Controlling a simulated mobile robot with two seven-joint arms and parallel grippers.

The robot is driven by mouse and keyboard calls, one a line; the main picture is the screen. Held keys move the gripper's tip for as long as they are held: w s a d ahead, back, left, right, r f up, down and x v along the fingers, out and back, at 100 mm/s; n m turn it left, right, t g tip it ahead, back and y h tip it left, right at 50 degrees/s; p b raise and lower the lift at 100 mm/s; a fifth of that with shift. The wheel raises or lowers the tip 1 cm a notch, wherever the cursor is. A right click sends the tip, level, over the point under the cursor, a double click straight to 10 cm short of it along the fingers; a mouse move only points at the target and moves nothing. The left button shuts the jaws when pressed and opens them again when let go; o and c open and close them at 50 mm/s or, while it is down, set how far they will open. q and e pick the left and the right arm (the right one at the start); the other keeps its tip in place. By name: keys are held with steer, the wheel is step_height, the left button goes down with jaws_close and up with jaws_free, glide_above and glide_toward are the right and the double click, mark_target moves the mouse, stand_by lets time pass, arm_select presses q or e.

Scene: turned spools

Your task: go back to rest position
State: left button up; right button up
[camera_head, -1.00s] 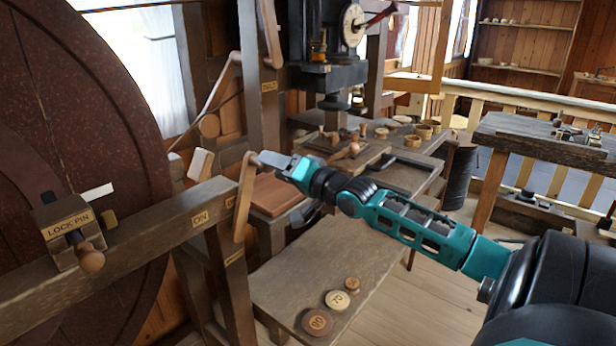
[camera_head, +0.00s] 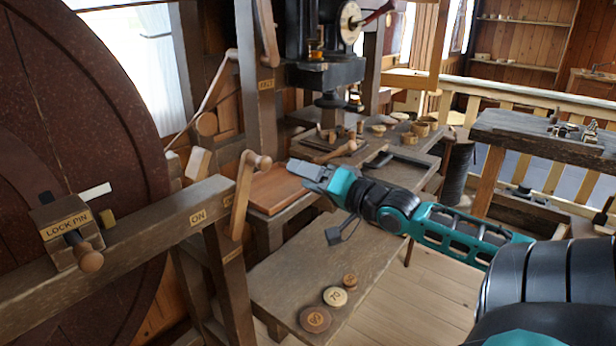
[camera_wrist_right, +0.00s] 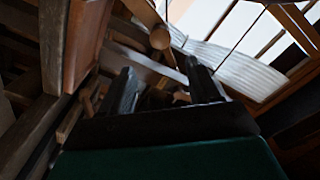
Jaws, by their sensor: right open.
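My right gripper (camera_head: 306,172) is open and empty in the head view. It hangs in the air to the right of the wooden crank lever (camera_head: 243,195), apart from the lever's knob (camera_head: 263,162). My teal and black right arm reaches in from the right. In the right wrist view the two dark fingers of the right gripper (camera_wrist_right: 163,92) stand apart with nothing held between them. My left gripper does not show.
A big brown wheel (camera_head: 75,130) and a beam with a lock pin (camera_head: 85,255) are at the left. A low bench (camera_head: 290,270) bears several round discs (camera_head: 315,319). A workbench with small wooden pieces (camera_head: 420,129) stands behind my arm. Another table (camera_head: 500,130) is at the right.

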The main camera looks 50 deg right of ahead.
stand_by(0.5)
steer(key=s+a+f+n+g, duration=0.2)
steer(key=s+a+f, duration=0.15)
steer(key=f, duration=0.45)
steer(key=s+a+f+n+g, duration=0.1)
steer(key=s+a+f+n, duration=0.1)
steer(key=a+f, duration=0.35)
steer(key=s+a+f+n+g, duration=0.2)
steer(key=s+f, duration=0.1)
steer(key=f, duration=0.6)
steer(key=s+a+f+n+g, duration=0.1)
steer(key=s+a+f+n, duration=0.1)
steer(key=a, duration=0.6)
steer(key=s+a+f+n+g+y, duration=0.1)
steer(key=s+a+f+n, duration=0.2)
steer(key=a+f, duration=0.3)
steer(key=a+n, duration=0.1)
steer(key=a, duration=0.2)
steer(key=shift+s, duration=0.3)
steer(key=shift+c, duration=0.2)
